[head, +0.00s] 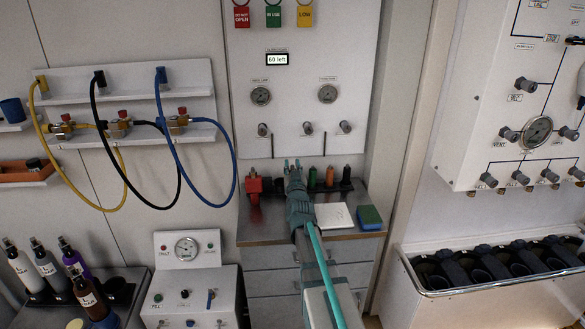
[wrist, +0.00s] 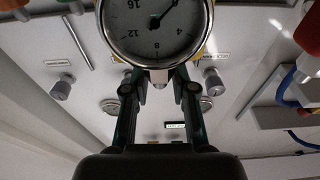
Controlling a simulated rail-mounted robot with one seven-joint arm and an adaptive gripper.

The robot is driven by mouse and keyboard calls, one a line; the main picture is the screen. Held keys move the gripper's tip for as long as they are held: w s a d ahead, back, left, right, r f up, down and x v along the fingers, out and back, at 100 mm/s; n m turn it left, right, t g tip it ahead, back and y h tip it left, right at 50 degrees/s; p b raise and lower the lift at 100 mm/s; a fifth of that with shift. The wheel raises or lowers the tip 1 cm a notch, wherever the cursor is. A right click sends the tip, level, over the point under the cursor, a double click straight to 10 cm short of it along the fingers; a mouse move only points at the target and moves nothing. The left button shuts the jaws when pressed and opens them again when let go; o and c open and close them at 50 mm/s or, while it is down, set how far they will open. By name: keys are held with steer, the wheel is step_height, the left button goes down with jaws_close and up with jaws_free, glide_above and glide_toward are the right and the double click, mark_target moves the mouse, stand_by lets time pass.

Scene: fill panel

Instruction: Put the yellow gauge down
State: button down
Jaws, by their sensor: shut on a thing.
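In the wrist view, a round gauge (wrist: 155,32) with a white dial, chrome rim and a little yellow behind its edge is at the tips of my gripper (wrist: 160,82). The two fingers are closed around its lower end. In the head view, my gripper (head: 293,170) is at the back of the metal bench (head: 262,230), among a row of small coloured items. The gauge cannot be made out there, behind the gripper. I cannot tell whether it touches the bench or a rack.
A red fitting (head: 253,185) stands left of my gripper; a green item (head: 312,178) and an orange item (head: 329,176) stand close right. A white pad (head: 334,216) and a green-blue block (head: 369,217) lie on the bench. The wall panel (head: 300,110) rises behind.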

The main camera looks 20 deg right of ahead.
steer(key=shift+f, duration=0.2)
steer(key=c, duration=0.9)
jaws_free()
steer(key=shift+c, duration=0.2)
steer(key=shift+r, duration=0.2)
steer(key=b+v, duration=0.2)
steer(key=v, duration=1)
steer(key=shift+a, duration=0.15)
